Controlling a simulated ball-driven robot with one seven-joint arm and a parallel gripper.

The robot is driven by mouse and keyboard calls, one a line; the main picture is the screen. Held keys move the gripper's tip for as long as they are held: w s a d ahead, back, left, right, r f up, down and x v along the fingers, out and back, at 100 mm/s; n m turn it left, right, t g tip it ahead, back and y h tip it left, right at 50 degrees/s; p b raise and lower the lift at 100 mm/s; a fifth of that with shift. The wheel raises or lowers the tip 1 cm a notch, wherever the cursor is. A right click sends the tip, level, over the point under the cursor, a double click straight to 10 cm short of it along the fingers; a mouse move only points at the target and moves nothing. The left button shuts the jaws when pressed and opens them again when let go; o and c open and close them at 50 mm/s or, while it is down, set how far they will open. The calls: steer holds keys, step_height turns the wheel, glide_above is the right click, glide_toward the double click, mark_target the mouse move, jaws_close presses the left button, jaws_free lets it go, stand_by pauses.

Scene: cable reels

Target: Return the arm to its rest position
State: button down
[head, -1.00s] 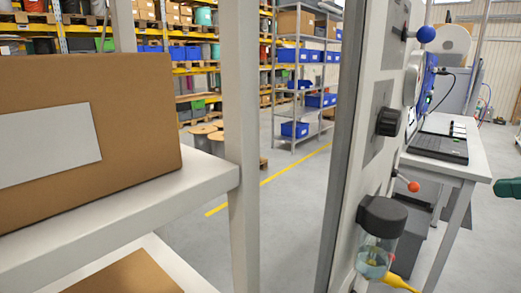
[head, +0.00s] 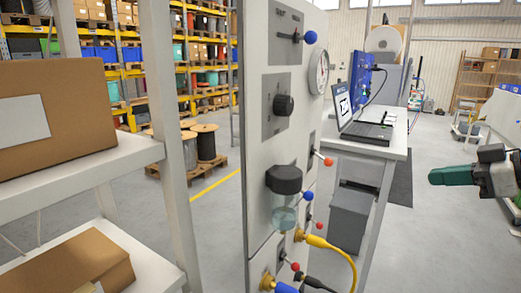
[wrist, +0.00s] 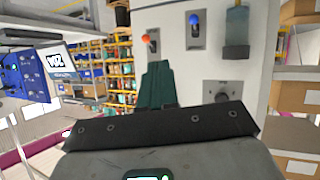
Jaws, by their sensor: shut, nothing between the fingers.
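My gripper (head: 434,177) shows at the right side of the head view, with teal fingers pointing left. The fingers are shut together and hold nothing. In the wrist view my gripper (wrist: 158,68) points toward a grey control panel, and a gap to the panel cannot be judged there. In the head view the gripper is over open floor, to the right of the workbench (head: 395,150) and apart from it. Most of my arm is out of view.
The control panel (head: 258,190) stands upright in the middle, with levers, knobs and a clear bowl (head: 284,208). A yellow hose (head: 345,257) hangs low from it. Shelves with cardboard boxes (head: 60,110) stand close at left. Grey floor lies open at right.

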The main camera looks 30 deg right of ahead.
steer(key=w+a+f+m+y, duration=0.1)
steer(key=w+a+f, duration=0.3)
steer(key=f, duration=0.3)
steer(key=w+a+f+m, duration=0.2)
steer(key=w+a+f, duration=0.1)
steer(key=a+f, duration=0.3)
steer(key=s+a+f+m+g, duration=0.1)
steer(key=a+f+g, duration=0.1)
steer(key=a+f, duration=0.35)
steer(key=a+f+g, duration=0.2)
steer(key=a+f, duration=0.1)
steer(key=f, duration=0.6)
steer(key=s+a+f+g+h, duration=0.1)
steer(key=s+a+f+g, duration=0.1)
steer(key=s+a+f, duration=0.3)
steer(key=s+a+f+g, duration=0.2)
steer(key=s+f, duration=0.3)
steer(key=f, duration=0.2)
steer(key=s+f+g+h, duration=0.2)
steer(key=s+f, duration=0.4)
steer(key=s, duration=0.5)
steer(key=shift+s+g+h, duration=0.3)
steer(key=shift+s+g, duration=0.1)
steer(key=shift+g, duration=0.4)
steer(key=shift+a, duration=0.1)
